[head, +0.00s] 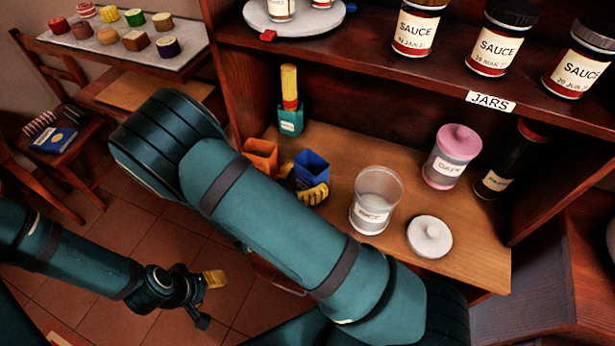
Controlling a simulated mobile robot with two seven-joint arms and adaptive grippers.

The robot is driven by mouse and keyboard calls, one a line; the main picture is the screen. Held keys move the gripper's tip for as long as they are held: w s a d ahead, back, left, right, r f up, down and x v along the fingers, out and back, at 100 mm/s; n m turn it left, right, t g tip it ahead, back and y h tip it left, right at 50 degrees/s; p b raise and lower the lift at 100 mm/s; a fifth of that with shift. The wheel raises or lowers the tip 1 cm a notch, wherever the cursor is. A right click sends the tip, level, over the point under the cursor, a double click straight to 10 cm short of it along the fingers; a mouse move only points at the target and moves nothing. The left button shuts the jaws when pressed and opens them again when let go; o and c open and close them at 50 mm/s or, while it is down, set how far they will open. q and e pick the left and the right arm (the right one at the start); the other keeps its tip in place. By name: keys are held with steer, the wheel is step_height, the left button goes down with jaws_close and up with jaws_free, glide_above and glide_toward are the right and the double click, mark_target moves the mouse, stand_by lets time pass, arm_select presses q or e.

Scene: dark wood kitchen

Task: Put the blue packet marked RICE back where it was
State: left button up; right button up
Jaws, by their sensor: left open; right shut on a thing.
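The blue packet (312,167) is upright at the left part of the lower shelf, its top open. Its RICE marking is not readable from here. My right gripper (303,184) is shut on the packet, with yellow fingers at its side and front; my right arm hides much of the gripper. I cannot tell whether the packet's base touches the shelf. My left gripper (209,297) is open and empty, low over the tiled floor at the left, well away from the shelf.
An orange packet (260,156) stands close left of the blue one, a teal container (291,121) behind. A clear open jar (376,198), its white lid (430,237), a pink-lidded jar (451,157) and a dark bottle (503,165) stand to the right. The upper shelf (395,73) overhangs.

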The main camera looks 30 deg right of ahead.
steer(key=shift+f, duration=0.15)
steer(key=o, duration=1.1)
steer(key=shift+o, duration=0.2)
steer(key=shift+r, duration=0.25)
steer(key=v, duration=0.7)
steer(key=shift+s+a+p, duration=0.15)
steer(key=shift+a+p, duration=0.1)
steer(key=shift+p, duration=0.1)
